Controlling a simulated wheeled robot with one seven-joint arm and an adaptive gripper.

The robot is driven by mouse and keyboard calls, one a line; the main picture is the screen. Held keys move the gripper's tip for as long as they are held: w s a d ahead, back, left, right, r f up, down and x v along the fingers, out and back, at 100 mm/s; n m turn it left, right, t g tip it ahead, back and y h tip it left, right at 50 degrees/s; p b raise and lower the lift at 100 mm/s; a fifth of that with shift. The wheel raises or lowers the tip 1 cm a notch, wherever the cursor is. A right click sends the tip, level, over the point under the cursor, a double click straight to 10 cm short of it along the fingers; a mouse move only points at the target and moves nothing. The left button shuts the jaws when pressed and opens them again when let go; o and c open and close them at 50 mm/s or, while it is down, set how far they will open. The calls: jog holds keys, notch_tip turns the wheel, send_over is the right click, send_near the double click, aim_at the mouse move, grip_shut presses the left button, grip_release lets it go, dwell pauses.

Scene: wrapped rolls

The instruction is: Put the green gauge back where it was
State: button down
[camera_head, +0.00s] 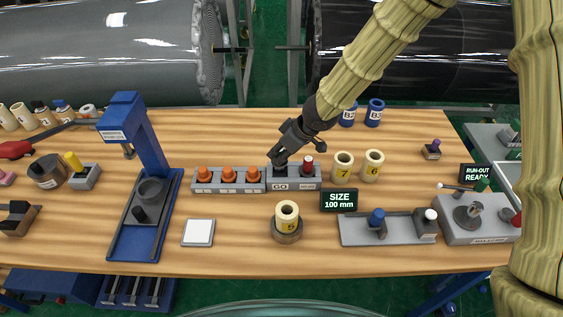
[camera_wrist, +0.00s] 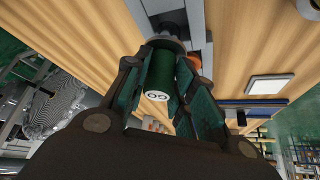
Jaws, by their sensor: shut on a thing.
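The green gauge (camera_wrist: 160,75), a dark green cylinder with a pale end marked GO, sits between the fingers of my gripper (camera_wrist: 165,92) in the wrist view. In the head view my gripper (camera_head: 280,164) is low over the left part of the grey stand marked GO (camera_head: 280,187). It hides the gauge there. In the wrist view the gauge's far end meets a dark round part at the stand; I cannot tell whether it is seated. A red-topped gauge (camera_head: 308,165) stands in the right part of the same stand, close beside my fingers.
Several orange-topped pieces (camera_head: 228,174) stand in a grey rack just left. Cream rolls 7 (camera_head: 343,167) and 6 (camera_head: 374,165) stand to the right; roll 5 (camera_head: 287,215) is in front. A blue press (camera_head: 145,140) stands at left.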

jog(key=shift+s, duration=0.25)
jog(key=shift+f, duration=0.3)
jog(key=shift+f+b, duration=0.5)
jog(key=shift+f, duration=0.9)
jog(key=shift+w+f, duration=0.15)
jog(key=c, duration=1.2)
grip_release()
jog(key=shift+d+r, duration=0.25)
jog(key=shift+r, duration=0.45)
jog(key=shift+s+p+v, duration=0.15)
jog(key=shift+p+v, duration=0.65)
jog(key=shift+v, duration=1.9)
jog(key=shift+s+p+v, duration=0.15)
jog(key=shift+p+v, duration=0.6)
jog(key=shift+v, duration=1.95)
jog(key=shift+f, duration=0.1)
